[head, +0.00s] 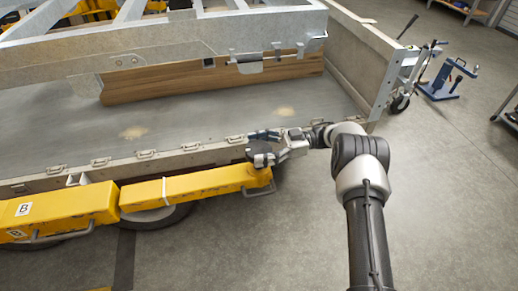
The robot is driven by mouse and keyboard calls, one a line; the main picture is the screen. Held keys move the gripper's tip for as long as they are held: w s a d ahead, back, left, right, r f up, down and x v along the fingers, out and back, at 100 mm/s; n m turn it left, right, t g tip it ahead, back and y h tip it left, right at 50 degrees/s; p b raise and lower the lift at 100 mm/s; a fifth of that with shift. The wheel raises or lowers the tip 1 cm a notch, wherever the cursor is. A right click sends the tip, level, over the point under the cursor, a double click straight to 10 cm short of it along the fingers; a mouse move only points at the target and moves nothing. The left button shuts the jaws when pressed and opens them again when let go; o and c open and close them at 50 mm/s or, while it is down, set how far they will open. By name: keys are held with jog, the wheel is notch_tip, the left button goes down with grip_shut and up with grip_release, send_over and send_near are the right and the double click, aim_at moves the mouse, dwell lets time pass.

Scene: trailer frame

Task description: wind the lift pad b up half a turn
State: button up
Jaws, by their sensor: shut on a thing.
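The yellow lift arm (195,187) reaches from the left along the near side of the trailer frame. Its yellow body (58,212) at the left carries B labels. My gripper (260,148) comes in from the right over the tip of this arm, beside the trailer's side rail. One dark finger is on the far side and one on the near side. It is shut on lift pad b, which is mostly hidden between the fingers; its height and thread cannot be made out.
The trailer's side rail (110,163) with several latches runs close to my gripper. A jockey wheel (399,102) and a blue stand (440,86) are at the upper right. The floor at the lower middle is clear.

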jog(key=shift+s+f+n+g, duration=0.15)
jog(key=shift+n+g, duration=0.25)
jog(key=shift+g, duration=0.2)
jog(key=shift+a, duration=0.1)
jog(key=o, duration=1.1)
notch_tip(320, 180, up, 10)
jog(key=shift+r, duration=0.1)
